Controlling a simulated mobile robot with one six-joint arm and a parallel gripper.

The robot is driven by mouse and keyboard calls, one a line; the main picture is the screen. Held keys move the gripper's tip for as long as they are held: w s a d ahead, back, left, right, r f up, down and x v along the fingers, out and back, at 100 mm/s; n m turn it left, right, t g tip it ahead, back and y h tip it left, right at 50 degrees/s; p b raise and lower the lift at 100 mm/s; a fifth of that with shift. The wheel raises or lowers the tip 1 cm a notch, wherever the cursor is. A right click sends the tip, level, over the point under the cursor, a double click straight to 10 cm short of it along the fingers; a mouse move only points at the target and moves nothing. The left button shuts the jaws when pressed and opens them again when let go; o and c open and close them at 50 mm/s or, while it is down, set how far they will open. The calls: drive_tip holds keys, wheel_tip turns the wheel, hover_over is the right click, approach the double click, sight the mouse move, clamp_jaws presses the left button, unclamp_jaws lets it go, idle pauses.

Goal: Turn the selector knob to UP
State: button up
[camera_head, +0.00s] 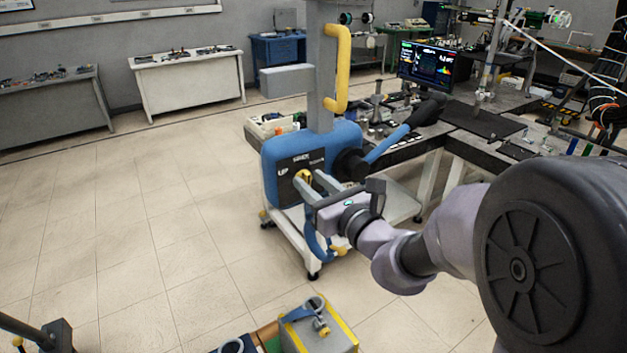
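The selector knob (303,175) is a small yellow piece on the dark front panel of a blue machine (325,144). The panel (285,185) carries white lettering, with "UP" readable at its left and a smaller, unclear word at the upper right. My gripper (310,184) reaches in from the right, its grey fingers at the panel right by the knob. The fingers partly hide the knob. I cannot tell whether they touch or grip it, or which way the knob points.
A yellow handle (338,70) stands on the machine's grey column. A black-and-blue lever (390,145) sticks out to its right. The machine rests on a white wheeled cart (400,205) beside a cluttered workbench (470,150). A grey-yellow box (335,338) lies in front. Floor at left is clear.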

clamp_jaws()
idle(0.3)
drive_tip(key=n+b, duration=0.2)
drive_tip(key=b, duration=0.1)
drive_tip(key=n+b, duration=0.5)
drive_tip(key=n, duration=0.1)
drive_tip(key=shift+s+a+f+b, duration=0.2)
drive_tip(key=shift+a+b, duration=0.1)
drive_tip(key=shift+b, duration=0.1)
drive_tip(key=shift+r, duration=0.1)
unclamp_jaws()
